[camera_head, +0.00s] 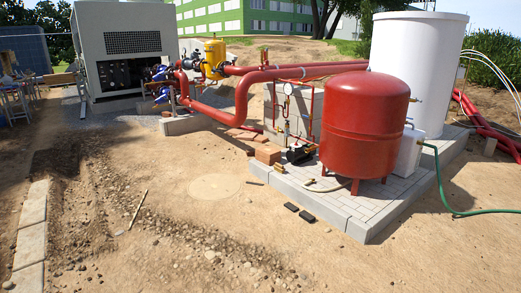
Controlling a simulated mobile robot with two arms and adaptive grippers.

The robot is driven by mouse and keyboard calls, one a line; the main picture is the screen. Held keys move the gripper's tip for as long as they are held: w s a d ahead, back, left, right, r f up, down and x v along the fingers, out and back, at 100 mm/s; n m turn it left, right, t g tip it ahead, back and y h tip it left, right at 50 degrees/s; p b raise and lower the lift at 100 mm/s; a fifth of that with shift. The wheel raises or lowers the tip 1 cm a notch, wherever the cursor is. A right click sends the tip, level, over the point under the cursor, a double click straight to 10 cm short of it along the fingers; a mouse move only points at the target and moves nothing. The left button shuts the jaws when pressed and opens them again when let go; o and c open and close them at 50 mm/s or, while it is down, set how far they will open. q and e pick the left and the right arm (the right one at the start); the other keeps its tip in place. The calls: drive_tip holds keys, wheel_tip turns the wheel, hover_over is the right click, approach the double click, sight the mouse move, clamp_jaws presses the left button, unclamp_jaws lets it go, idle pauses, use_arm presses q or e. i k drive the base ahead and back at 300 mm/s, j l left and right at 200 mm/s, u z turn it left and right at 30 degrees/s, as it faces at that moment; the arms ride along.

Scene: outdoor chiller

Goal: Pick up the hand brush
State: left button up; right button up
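I cannot make out a hand brush for certain. Two small dark flat objects (299,212) lie on the sand in front of the paved pad, too small to identify. A thin light stick (137,209) lies on the ground left of the middle. A small curved light-brown item (324,187) lies on the pad beside the red tank, its nature unclear. Neither of my grippers is in view.
A red tank (364,122) and a white cylinder (414,65) stand on the paved pad (352,219). Red pipes (242,100) run to the chiller unit (127,55). A green hose (440,185) trails right. Sandy ground in the foreground is mostly clear; stone slabs (31,243) line the left.

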sight(278, 167)
drive_tip(key=i, duration=5.65)
drive_tip(key=l+z, duration=0.05)
drive_tip(key=l, duration=0.05)
